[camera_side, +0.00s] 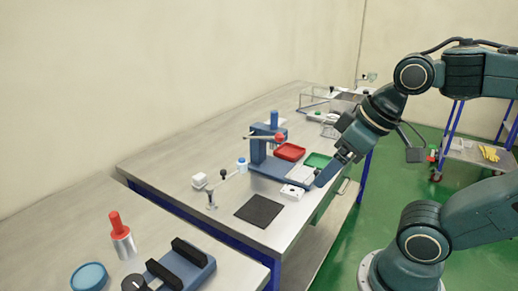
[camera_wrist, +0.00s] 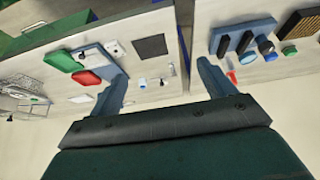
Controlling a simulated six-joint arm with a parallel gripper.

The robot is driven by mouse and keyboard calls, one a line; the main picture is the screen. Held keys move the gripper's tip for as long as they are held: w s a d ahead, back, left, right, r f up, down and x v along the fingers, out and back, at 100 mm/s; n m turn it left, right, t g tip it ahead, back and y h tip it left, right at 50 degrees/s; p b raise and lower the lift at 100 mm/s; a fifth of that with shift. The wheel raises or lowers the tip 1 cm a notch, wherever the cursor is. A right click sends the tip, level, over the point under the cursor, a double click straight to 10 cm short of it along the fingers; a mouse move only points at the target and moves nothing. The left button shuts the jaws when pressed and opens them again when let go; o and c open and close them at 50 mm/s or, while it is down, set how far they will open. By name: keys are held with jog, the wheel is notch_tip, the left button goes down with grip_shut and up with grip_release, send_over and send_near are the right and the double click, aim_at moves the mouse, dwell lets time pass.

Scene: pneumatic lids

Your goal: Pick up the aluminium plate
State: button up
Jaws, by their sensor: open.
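A small pale metal plate with dark holes (camera_side: 292,192) lies at the front of the blue press base, near the table edge; I take it for the aluminium plate. It also shows in the wrist view (camera_wrist: 115,48), upper left, beyond my left finger. My gripper (camera_side: 323,178) is above the table's front edge, to the right of this plate in the side view. In the wrist view my gripper (camera_wrist: 161,70) has its fingers wide apart with nothing between them. I cannot tell its exact height above the table.
A blue press (camera_side: 273,135) with a red-knobbed lever stands behind. A red tray (camera_side: 290,152) and green tray (camera_side: 317,160) sit beside it. A black mat (camera_side: 259,210) lies to the left. A nearer bench holds a red-handled tool (camera_side: 120,237) and a blue fixture (camera_side: 190,270).

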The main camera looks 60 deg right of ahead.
jog(key=shift+w, duration=0.1)
jog(key=w+d+m+g+y, duration=0.2)
jog(key=w+d+m+g, duration=0.2)
jog(key=w+d+m, duration=0.45)
jog(key=w+d+f+m+g+y, duration=0.1)
jog(key=w+d+f+m, duration=0.2)
jog(key=d, duration=0.3)
jog(key=w+d+f+m+g+y, duration=0.1)
jog(key=w+d+f+m, duration=0.3)
jog(key=d, duration=0.3)
jog(key=shift+d+f+m+y, duration=0.15)
jog(key=shift+f+m+y, duration=0.15)
jog(key=shift+f+m, duration=0.45)
send_near(292, 193)
jog(key=shift+w+d+f, duration=0.1)
jog(key=shift+w+f, duration=0.1)
jog(key=shift+f, duration=1.2)
jog(key=shift+f, duration=0.15)
